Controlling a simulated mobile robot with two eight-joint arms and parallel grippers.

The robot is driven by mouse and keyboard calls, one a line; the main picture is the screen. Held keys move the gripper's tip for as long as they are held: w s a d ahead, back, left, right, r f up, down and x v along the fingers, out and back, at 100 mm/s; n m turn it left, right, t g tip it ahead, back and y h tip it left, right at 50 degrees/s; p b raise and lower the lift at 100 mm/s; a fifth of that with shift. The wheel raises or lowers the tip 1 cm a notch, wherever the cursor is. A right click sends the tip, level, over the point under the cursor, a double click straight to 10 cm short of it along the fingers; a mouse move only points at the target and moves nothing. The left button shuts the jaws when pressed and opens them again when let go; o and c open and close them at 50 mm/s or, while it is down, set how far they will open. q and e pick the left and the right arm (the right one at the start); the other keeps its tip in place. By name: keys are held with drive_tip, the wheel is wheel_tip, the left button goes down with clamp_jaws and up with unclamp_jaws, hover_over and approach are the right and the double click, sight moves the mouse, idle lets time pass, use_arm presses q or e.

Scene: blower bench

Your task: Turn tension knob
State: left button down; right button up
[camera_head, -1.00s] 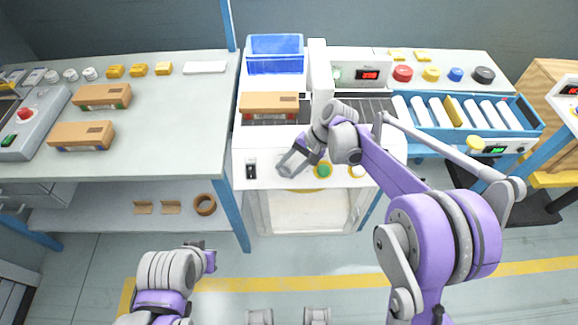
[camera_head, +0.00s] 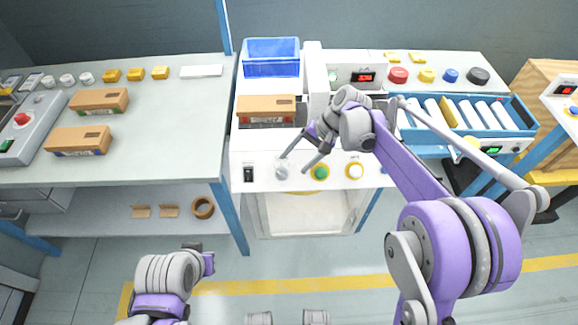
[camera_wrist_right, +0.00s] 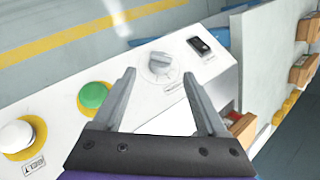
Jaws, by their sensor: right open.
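The tension knob (camera_head: 282,172) is a light grey dial on the white front panel. In the right wrist view the knob (camera_wrist_right: 160,66) sits ahead of the fingertips, with a pointer ridge across its face. My right gripper (camera_head: 305,163) is open and empty, with its fingers pointing down at the panel beside the knob. In the right wrist view my right gripper (camera_wrist_right: 159,72) has its two fingers spread, one on each side of the knob's line; contact is not visible. My left gripper (camera_head: 203,252) is low, away from the bench, its jaws unclear.
A black rocker switch (camera_head: 248,174) is left of the knob. A green button (camera_head: 320,173) and a white button with yellow ring (camera_head: 355,171) are to its right. A cardboard box (camera_head: 266,108) and blue bin (camera_head: 271,57) stand behind. Floor in front is clear.

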drive_tip(key=v, duration=0.5)
drive_tip(key=shift+r, duration=0.1)
idle(0.3)
drive_tip(key=s+d+r+n+t+h+p, duration=0.1)
drive_tip(key=s+d+n+t+h+p, duration=0.1)
drive_tip(key=s, duration=1)
drive_tip(key=s+d+r+n+t+h+p, duration=0.2)
drive_tip(key=s+d+t+h+p, duration=0.2)
drive_tip(key=s, duration=0.8)
drive_tip(key=d+p, duration=0.2)
drive_tip(key=d, duration=0.2)
drive_tip(key=shift+s+d+r+h, duration=0.2)
drive_tip(key=shift+r+h, duration=0.1)
drive_tip(key=shift+a, duration=0.1)
